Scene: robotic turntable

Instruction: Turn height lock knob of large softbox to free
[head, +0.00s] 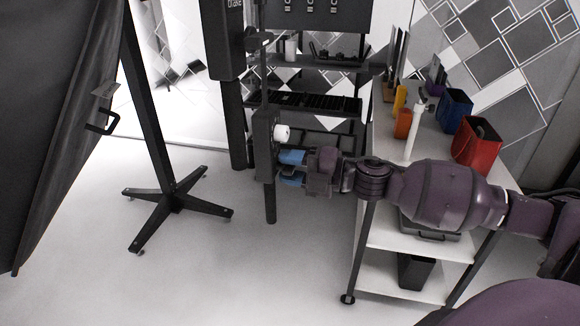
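The large dark softbox (50,110) fills the left edge, beside a black stand (170,190) with spread feet. A small black handle-like part (103,122) sits at the softbox's right edge; I cannot tell whether it is the height lock knob. A white round knob (281,133) sits on a narrow dark upright box (263,140) near the middle. My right gripper (290,169), with blue fingers, comes in from the right, just below the white knob and beside the dark box. Its fingers are apart; I see nothing held between them. My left gripper is out of view.
A white shelved cart (385,240) stands under and behind my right arm, with a red bin (477,143), a blue bin (453,110) and orange containers on top. A dark rack (310,103) stands behind. The floor between stand and cart is mostly clear.

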